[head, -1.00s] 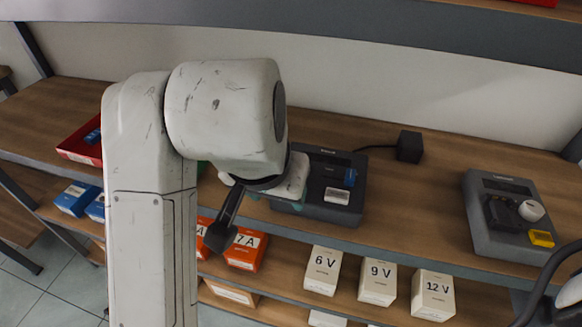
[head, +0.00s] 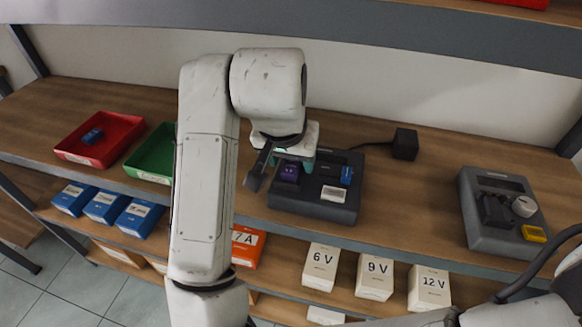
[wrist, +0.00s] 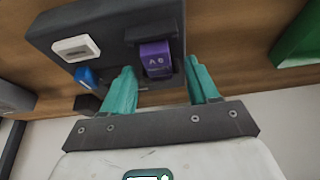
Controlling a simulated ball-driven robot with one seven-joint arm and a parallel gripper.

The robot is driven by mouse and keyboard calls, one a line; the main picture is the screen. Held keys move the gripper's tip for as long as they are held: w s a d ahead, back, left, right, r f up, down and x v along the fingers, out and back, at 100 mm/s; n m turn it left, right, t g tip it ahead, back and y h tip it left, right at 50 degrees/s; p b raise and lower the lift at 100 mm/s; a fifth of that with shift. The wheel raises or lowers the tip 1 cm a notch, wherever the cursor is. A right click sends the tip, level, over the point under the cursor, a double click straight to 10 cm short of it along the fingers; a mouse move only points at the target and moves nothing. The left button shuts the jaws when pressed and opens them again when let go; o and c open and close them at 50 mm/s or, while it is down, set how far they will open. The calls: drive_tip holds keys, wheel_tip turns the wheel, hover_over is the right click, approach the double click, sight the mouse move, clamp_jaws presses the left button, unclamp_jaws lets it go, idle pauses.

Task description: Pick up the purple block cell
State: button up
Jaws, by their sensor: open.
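The purple block cell (head: 288,172) sits in the left bay of a dark grey charger-like device (head: 318,205) on the wooden shelf. In the wrist view the purple cell (wrist: 156,59) shows its top with small markings, in its slot. My gripper (head: 296,155) is over the left side of the device. Its two teal fingers (wrist: 163,85) are open, one on each side of the cell in the picture, with nothing between them that they grip. Whether the fingers touch the cell cannot be told. A blue block (head: 346,175) sits in the device's right bay.
A red tray (head: 100,138) holding a blue block and a green tray (head: 152,155) stand to the left. A second grey device (head: 500,212) with a knob stands at right. A black power adapter (head: 405,144) lies behind. Labelled boxes (head: 375,277) fill the lower shelf.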

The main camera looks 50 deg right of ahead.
sight(291, 165)
drive_tip(key=shift+f, duration=0.1)
clamp_jaws()
idle(0.5)
drive_tip(key=shift+r, duration=0.9)
wheel_tip(291, 165, up, 2)
drive_tip(key=s+a+b, duration=0.1)
drive_tip(key=s+a, duration=0.2)
drive_tip(key=a, duration=0.5)
drive_tip(key=s+a+b, duration=0.1)
drive_tip(key=s+a, duration=0.2)
drive_tip(key=a, duration=0.5)
drive_tip(key=shift+s+a+f, duration=0.15)
drive_tip(key=shift+s+a, duration=0.15)
drive_tip(key=shift+s, duration=0.1)
